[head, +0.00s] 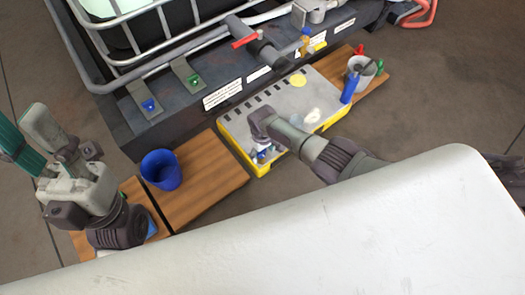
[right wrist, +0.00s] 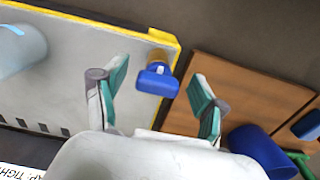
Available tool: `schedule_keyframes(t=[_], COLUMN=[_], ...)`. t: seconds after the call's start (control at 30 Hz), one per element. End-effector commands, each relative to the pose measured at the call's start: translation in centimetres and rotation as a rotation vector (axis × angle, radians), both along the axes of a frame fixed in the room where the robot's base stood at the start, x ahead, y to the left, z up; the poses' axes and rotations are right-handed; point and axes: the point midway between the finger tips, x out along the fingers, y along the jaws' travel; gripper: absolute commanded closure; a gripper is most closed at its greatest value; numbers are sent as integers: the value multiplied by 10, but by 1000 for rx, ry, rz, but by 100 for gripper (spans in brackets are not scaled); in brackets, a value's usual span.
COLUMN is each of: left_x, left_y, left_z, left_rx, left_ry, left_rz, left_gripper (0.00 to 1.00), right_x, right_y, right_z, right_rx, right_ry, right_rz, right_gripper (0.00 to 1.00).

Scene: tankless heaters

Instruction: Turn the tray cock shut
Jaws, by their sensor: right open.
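The grey tray with yellow edges (head: 265,100) lies on the floor in front of the dark rack. The tray cock, with a blue handle (right wrist: 157,80) and a brass body (right wrist: 158,57), is at the tray's edge in the right wrist view. In the head view only bits of blue (head: 264,153) show there below my right gripper (head: 264,140). In the right wrist view my right gripper (right wrist: 158,88) is open, with the blue handle in the gap between its fingers and no clear contact. My left gripper (head: 20,135) is at the far left, open and empty, away from the tray.
A blue cup (head: 160,170) stands on a wooden board (head: 205,180) left of the tray. A grey bucket (head: 362,68) with coloured tools stands at its right. The rack carries a red-handled valve (head: 245,40). A large white surface (head: 330,230) fills the near side.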

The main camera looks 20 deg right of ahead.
Motion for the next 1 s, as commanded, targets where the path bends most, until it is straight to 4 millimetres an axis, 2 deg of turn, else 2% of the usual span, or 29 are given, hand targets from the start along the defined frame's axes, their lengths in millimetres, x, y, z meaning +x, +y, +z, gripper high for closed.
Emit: schedule_keyframes(t=[0.27, 0.37, 0.8, 1.0], left_x=[0, 0, 0, 0], left_y=[0, 0, 0, 0], left_z=[1, 0, 0, 0], left_rx=[0, 0, 0, 0], left_ry=[-2, -1, 0, 0], left_rz=[1, 0, 0, 0], left_gripper=[60, 60, 60, 60], right_x=[2, 1, 1, 0], right_y=[0, 0, 0, 0], right_z=[14, 26, 102, 118], right_rx=[2, 1, 1, 0], right_ry=[-3, -3, -2, 1], right_rz=[1, 1, -1, 0], right_gripper=[29, 29, 29, 29])
